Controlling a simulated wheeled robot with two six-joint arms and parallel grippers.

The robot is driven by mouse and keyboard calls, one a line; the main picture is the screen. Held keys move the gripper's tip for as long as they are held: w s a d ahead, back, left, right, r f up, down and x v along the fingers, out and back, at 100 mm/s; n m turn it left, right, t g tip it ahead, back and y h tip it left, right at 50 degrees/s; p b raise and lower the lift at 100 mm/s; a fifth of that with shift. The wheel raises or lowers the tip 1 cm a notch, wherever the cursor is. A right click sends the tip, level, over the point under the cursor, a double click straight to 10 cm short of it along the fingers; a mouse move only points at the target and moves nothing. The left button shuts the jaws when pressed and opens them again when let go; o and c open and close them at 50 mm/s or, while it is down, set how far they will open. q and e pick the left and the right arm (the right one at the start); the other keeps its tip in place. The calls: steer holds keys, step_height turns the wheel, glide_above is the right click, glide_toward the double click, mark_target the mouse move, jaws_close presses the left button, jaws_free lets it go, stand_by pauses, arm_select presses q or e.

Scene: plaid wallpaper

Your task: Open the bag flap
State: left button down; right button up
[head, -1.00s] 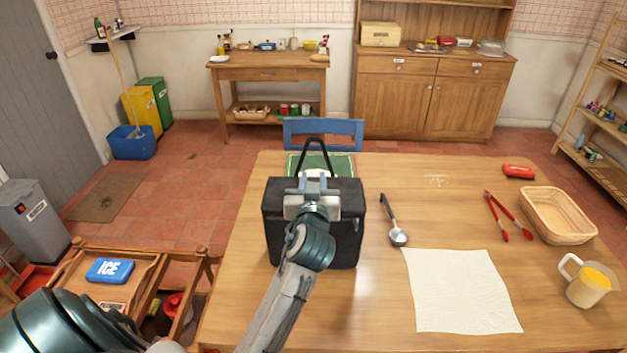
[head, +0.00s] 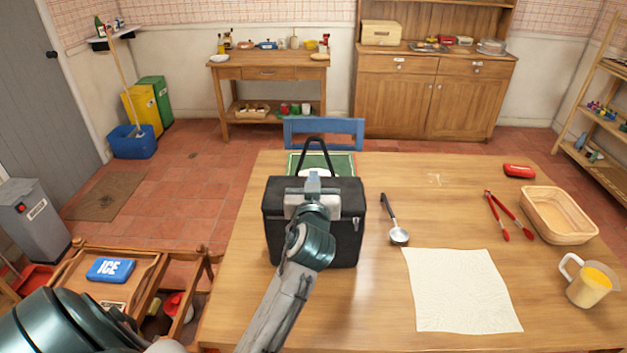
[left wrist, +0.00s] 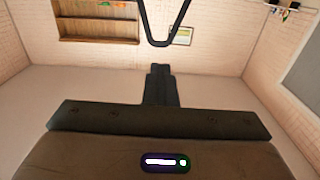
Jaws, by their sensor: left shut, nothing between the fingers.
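The black bag (head: 346,243) stands upright on the table, with its handle (head: 327,150) raised at the back. The bag's top flap (head: 347,188) lies flat, and it looks closed. My left gripper (head: 313,178) is over the front of the bag, fingers pointing away from me across the flap. Its fingers are together and empty; I cannot tell whether they touch the flap. In the left wrist view the shut fingers (left wrist: 160,85) point toward the dark handle loop (left wrist: 165,30), which is apart from them. The gripper and forearm hide the middle of the bag's front. My right gripper is not in view.
A ladle (head: 397,230) lies close right of the bag, beside a white cloth (head: 465,292). Red tongs (head: 508,213), a basket (head: 558,213) and a jug (head: 588,284) are farther right. A green-edged item (head: 342,163) and a blue chair (head: 323,128) are behind the bag.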

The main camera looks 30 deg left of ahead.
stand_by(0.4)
arm_select(q)
steer(key=c, duration=0.8)
jaws_free()
steer(key=shift+c, duration=0.2)
